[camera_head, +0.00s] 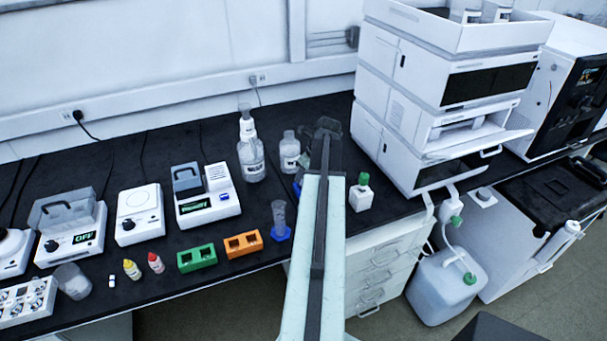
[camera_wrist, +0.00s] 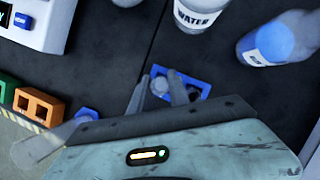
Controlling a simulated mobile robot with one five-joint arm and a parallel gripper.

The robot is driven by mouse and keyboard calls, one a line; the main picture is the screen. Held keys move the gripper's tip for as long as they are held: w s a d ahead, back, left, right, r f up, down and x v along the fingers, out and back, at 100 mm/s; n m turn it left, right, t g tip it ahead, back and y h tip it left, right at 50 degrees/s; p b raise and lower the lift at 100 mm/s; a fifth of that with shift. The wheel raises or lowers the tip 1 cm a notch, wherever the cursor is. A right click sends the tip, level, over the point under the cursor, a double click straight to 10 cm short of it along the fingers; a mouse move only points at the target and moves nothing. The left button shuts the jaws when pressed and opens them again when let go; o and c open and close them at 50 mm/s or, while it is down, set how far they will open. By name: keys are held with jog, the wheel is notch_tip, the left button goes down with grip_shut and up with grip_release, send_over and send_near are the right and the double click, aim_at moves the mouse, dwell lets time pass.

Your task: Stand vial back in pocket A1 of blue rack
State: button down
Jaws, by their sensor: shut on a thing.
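In the wrist view the blue rack (camera_wrist: 192,76) lies under my gripper, with a dark pocket showing at its right end. My gripper (camera_wrist: 158,88) is shut on a small vial (camera_wrist: 159,86), seen from above as a pale round cap between the fingers. The vial is over the left end of the rack. I cannot tell whether its base is inside the pocket or above it. In the head view my arm hides the vial and most of the rack; a blue edge (camera_head: 296,188) shows left of the arm.
A blue-footed cylinder (camera_head: 279,216), an orange rack (camera_head: 243,244) and a green rack (camera_head: 197,258) are to the left. A green-capped bottle (camera_head: 361,195) stands right of my arm.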

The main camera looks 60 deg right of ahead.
jog(key=shift+f, duration=0.1)
jog(key=shift+f+b, duration=1.15)
jog(key=shift+f+b, duration=0.25)
jog(key=shift+b, duration=0.1)
jog(key=shift+s+a+f, duration=0.1)
jog(key=shift+s+a, duration=0.05)
